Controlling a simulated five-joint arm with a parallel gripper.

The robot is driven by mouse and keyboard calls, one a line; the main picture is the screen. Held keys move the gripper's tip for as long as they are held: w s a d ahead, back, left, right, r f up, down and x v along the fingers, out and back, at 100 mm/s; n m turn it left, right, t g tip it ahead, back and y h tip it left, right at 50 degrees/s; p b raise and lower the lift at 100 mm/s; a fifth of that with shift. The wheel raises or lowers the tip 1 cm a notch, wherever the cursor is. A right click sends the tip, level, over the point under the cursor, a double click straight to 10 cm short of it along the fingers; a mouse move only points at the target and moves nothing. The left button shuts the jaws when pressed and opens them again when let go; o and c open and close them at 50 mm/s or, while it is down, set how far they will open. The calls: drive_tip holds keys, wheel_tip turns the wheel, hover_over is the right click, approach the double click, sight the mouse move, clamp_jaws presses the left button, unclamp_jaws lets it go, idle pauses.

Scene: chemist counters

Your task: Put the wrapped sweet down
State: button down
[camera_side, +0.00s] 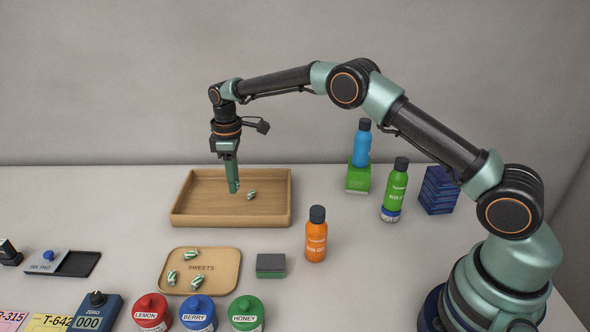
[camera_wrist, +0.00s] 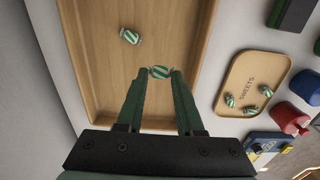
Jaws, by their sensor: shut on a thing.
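In the wrist view my gripper (camera_wrist: 160,75) is shut on a green-and-white striped wrapped sweet (camera_wrist: 160,72), held between the fingertips. In the side view the held sweet is mostly hidden by the fingers. I cannot tell whether it touches the tray floor. Another striped sweet (camera_side: 252,195) lies on the tray floor just right of the fingertips; it also shows in the wrist view (camera_wrist: 130,36), apart from the held one.
A smaller tray marked SWEETS (camera_side: 228,262) holds three striped sweets nearer the front. An orange bottle (camera_side: 316,240) and a dark grey-green block (camera_side: 270,266) stand near it. A green bottle (camera_side: 395,190) and a blue bottle (camera_side: 362,145) on a green box (camera_side: 358,180) stand to the right.

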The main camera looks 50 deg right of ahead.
sight(237, 208)
drive_tip(key=shift+f, duration=3.1)
drive_tip(key=shift+f, duration=0.1)
drive_tip(key=c, duration=0.5)
unclamp_jaws()
drive_tip(key=shift+c, duration=0.2)
